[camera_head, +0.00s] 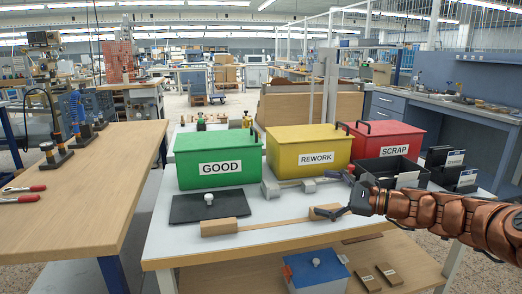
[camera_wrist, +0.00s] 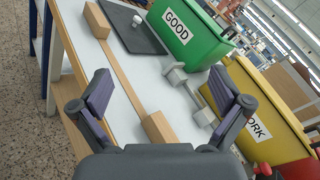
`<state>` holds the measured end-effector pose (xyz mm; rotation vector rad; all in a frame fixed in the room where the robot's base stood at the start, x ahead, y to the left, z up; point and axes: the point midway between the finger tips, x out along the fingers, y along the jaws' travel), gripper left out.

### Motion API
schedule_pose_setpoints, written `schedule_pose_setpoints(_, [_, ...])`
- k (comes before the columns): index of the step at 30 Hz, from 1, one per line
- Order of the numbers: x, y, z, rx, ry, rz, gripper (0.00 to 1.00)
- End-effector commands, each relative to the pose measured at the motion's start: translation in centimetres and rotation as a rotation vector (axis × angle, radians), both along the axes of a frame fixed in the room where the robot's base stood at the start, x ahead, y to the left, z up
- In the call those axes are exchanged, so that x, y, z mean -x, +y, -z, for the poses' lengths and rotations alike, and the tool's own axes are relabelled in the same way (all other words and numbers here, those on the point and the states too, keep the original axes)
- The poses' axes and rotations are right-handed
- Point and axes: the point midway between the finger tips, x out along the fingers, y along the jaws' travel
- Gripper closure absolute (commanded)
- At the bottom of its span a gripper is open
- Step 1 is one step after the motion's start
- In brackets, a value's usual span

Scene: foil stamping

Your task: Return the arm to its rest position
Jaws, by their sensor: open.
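My gripper (camera_head: 333,193) reaches in from the right over the right part of the white table in the head view, with its fingers spread and nothing between them. In the wrist view my gripper (camera_wrist: 160,92) also shows its two fingers wide apart and empty. Below it, a wooden bar with two end blocks (camera_head: 270,226) lies along the table's front edge. The bar also shows in the wrist view (camera_wrist: 122,75), its near block between and below the fingers. The arm stretches out to the right edge of the head view.
Lidded bins stand behind: green GOOD (camera_head: 218,148), yellow REWORK (camera_head: 310,145), red SCRAP (camera_head: 385,138). A black plate with a white knob (camera_head: 190,212), a grey metal fixture (camera_head: 272,188) and a black tray (camera_head: 408,167) are nearby. A wooden bench (camera_head: 90,190) is left.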

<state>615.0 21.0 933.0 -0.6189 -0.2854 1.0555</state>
Motion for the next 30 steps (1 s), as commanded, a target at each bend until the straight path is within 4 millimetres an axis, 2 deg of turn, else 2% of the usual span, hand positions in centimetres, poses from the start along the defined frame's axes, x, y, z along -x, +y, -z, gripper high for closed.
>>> schedule_pose_setpoints(1, [2.0,2.6,-0.1,0.070,-0.026,-0.068,0.00])
schedule_pose_setpoints(3, [4.9,5.8,0.7,0.172,-0.058,-0.162,0.00])
schedule_pose_setpoints(6, [9.3,9.3,2.1,0.320,-0.108,-0.295,0.00])
schedule_pose_setpoints(9, [13.8,11.5,4.2,0.466,-0.150,-0.425,0.00])
schedule_pose_setpoints(13, [19.6,12.7,7.2,0.656,-0.199,-0.589,0.00])
schedule_pose_setpoints(17, [24.9,11.9,10.4,0.843,-0.234,-0.747,0.00])
schedule_pose_setpoints(21, [30.1,9.3,13.5,1.034,-0.254,-0.911,0.00])
schedule_pose_setpoints(24, [33.2,6.8,15.3,1.152,-0.251,-1.014,0.00])
schedule_pose_setpoints(30, [37.6,2.1,17.2,1.321,-0.230,-1.168,0.00])
